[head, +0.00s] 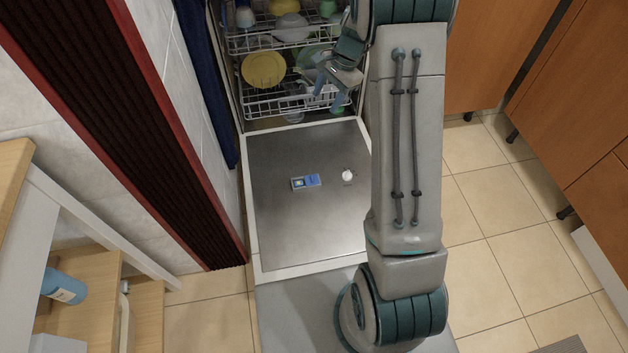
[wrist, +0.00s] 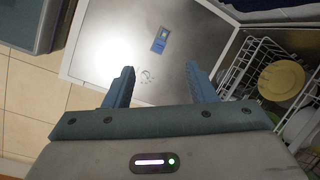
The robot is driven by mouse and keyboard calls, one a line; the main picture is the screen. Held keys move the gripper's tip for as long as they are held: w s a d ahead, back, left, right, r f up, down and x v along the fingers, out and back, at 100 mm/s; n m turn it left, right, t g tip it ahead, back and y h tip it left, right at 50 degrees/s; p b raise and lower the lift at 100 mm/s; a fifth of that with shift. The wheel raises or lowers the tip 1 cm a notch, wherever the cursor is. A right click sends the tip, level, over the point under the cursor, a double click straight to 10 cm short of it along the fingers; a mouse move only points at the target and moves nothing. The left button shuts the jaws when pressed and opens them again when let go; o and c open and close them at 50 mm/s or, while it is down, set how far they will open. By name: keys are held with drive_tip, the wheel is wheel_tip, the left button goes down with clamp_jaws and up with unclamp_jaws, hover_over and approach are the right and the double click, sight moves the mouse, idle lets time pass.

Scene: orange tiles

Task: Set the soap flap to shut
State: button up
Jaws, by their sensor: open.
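The soap dispenser (head: 305,182) is a small blue rectangle set in the inner face of the open dishwasher door (head: 290,235). Its left part looks pale with a dark frame and its right part is plain blue; the flap's exact position is too small to tell. It also shows in the wrist view (wrist: 160,40), beyond and between my fingertips. My gripper (head: 330,86) is near the lower rack, above the rack end of the door. In the wrist view my gripper (wrist: 159,70) has its two blue fingers wide apart, with nothing between them.
A round white cap (head: 348,175) sits on the door right of the dispenser. The lower rack (head: 290,104) holds dishes, including a yellow plate (head: 264,69). A ribbed red-edged panel (head: 130,120) stands left; wooden cabinets (head: 585,110) stand right. The door's surface is otherwise clear.

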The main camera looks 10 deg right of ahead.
drive_tip(key=w+d+f+m+b, duration=0.1)
drive_tip(key=w+f+m+b, duration=0.15)
drive_tip(key=f, duration=0.65)
drive_tip(key=w+d+f+m+b, duration=0.1)
drive_tip(key=w+f+b, duration=0.2)
drive_tip(key=f, duration=0.6)
drive_tip(key=m+y+b, duration=0.1)
drive_tip(key=m+b, duration=0.2)
drive_tip(key=b, duration=0.2)
approach(312, 178)
drive_tip(key=shift+g, duration=0.3)
drive_tip(key=b+x, duration=0.1)
drive_tip(key=x, duration=0.1)
drive_tip(key=b+x, duration=0.2)
drive_tip(key=x, duration=0.1)
drive_tip(key=b+x, duration=0.2)
drive_tip(key=shift+w+f, duration=0.25)
drive_tip(key=shift+f, duration=0.05)
